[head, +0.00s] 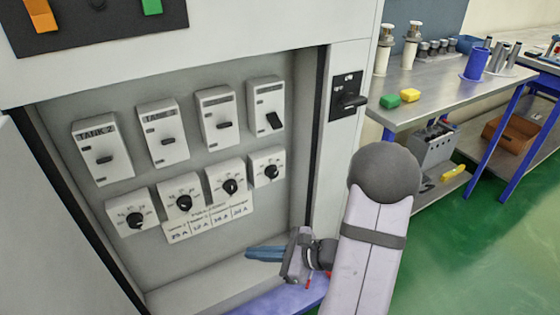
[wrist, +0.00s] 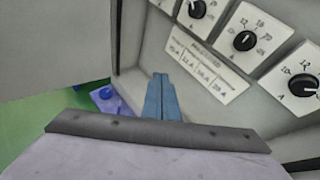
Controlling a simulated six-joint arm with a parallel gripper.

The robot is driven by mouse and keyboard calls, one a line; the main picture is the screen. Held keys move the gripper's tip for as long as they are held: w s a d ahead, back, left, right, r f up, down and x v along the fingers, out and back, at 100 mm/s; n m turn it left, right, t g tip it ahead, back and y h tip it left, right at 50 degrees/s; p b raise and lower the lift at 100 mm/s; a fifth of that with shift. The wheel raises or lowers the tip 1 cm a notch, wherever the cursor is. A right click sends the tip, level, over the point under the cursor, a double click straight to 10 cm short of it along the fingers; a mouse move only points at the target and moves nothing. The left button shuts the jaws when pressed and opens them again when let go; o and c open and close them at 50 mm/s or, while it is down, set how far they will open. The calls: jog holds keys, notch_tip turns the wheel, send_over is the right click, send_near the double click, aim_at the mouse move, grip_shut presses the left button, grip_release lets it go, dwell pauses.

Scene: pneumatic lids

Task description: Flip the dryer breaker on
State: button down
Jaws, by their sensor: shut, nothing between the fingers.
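Several white breakers are in the upper row of the cabinet in the head view. The leftmost (head: 103,150) reads TANK 2; beside it are a second (head: 163,146) and a third (head: 217,132). The rightmost breaker (head: 266,95) has a larger dark lever (head: 273,122) sitting lower and slanted, unlike the short levers of the others. The small labels are too blurred to tell which is the dryer's. My gripper (head: 257,253) has its blue fingers shut and empty, low at the cabinet opening, below and apart from the breakers. The fingers (wrist: 162,95) also show in the wrist view.
A row of dials, such as the rightmost (head: 267,167), sits below the breakers, with a label card (head: 207,219) under them. The open door (head: 55,230) stands left. A workbench (head: 445,100) is at right.

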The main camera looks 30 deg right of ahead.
aim_at(274, 121)
jog(key=w+d+r+m+t+h, duration=0.4)
jog(key=d+r+m+t, duration=0.1)
jog(key=d+r, duration=0.2)
jog(key=w+d+r+m+t+h, duration=0.4)
jog(key=d+r+t, duration=0.1)
jog(key=d+r, duration=0.3)
jog(key=shift+d+r+m+h, duration=0.15)
jog(key=shift+d+m+h, duration=0.15)
jog(key=shift+d+m, duration=0.1)
jog(key=shift+w, duration=0.15)
jog(key=w+r, duration=0.1)
jog(key=w, duration=0.1)
jog(key=w+r+p, duration=0.1)
jog(key=w+r, duration=0.1)
jog(key=w, duration=0.1)
jog(key=w+r, duration=0.1)
jog(key=w, duration=0.2)
jog(key=shift+w+r+p, duration=0.15)
jog(key=shift+w+p, duration=0.1)
jog(key=shift+p, duration=0.1)
jog(key=shift+s+r, duration=0.4)
jog(key=shift+r, duration=0.1)
jog(key=shift+r+p, duration=0.1)
jog(key=shift+p, duration=0.2)
